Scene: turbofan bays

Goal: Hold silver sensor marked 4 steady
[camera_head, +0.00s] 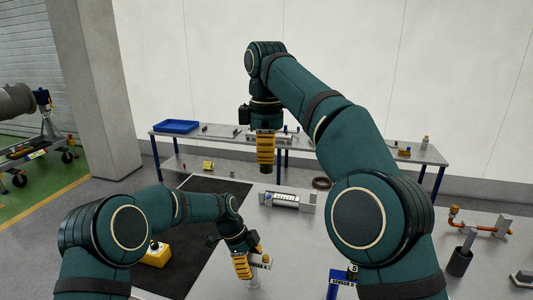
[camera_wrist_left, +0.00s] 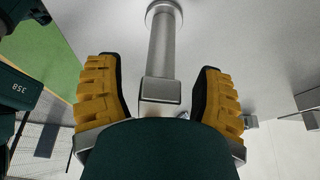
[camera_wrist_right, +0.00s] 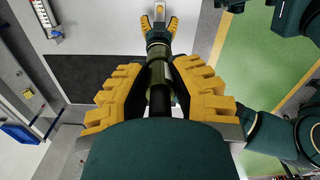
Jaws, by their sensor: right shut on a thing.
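My left gripper (camera_head: 246,278) is low over the near table. In the left wrist view its two yellow fingers (camera_wrist_left: 160,95) stand apart, one on each side of a silver piece (camera_wrist_left: 160,91) with a square block and a round stem. Gaps show between the piece and both fingers. It may be the sensor; no number 4 is readable. My right gripper (camera_head: 265,160) hangs higher and farther back. In the right wrist view its fingers (camera_wrist_right: 158,95) are shut on a dark cylindrical thing, largely hidden between them.
A rack with a pale cylinder (camera_head: 285,201) stands on the near table. A blue labelled stand (camera_head: 340,285) is at the front. A pipe fixture (camera_head: 478,230) is at the right. A back table holds a blue tray (camera_head: 176,126). A yellow box (camera_head: 156,256) is at the left.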

